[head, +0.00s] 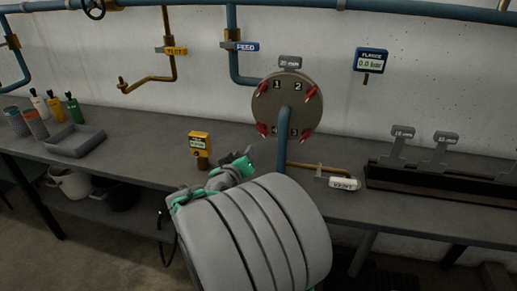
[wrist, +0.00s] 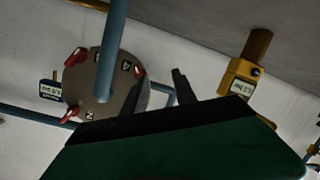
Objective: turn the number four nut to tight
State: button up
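The round grey flange (head: 288,103) on the wall carries red nuts near the numbers 1 to 4. The number four nut (head: 262,129) is at its lower left in the head view. The wrist view is turned over, and there this nut seems to be the red one (wrist: 139,72) at the flange's upper right. A blue pipe crosses the flange face and partly hides the lower numbers. My gripper (head: 243,160) is below and left of the flange, apart from the nut. Its two dark fingers (wrist: 160,86) stand apart with nothing seen between them.
A yellow meter (head: 200,143) stands on the bench left of my gripper. A grey tray (head: 75,141) and bottles are at the left. The flange gauge (head: 370,62) on the wall reads 0.0 bar.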

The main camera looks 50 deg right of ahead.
aim_at(260, 132)
jog(key=d, duration=0.3)
jog(key=w+d+r+h, duration=0.1)
jog(key=d, duration=0.3)
jog(key=d+r+n+h+p, duration=0.1)
jog(key=d, duration=0.2)
jog(key=shift+w+d+t, duration=0.15)
jog(key=shift+w+t, duration=0.05)
jog(key=shift+t, duration=0.1)
grip_shut()
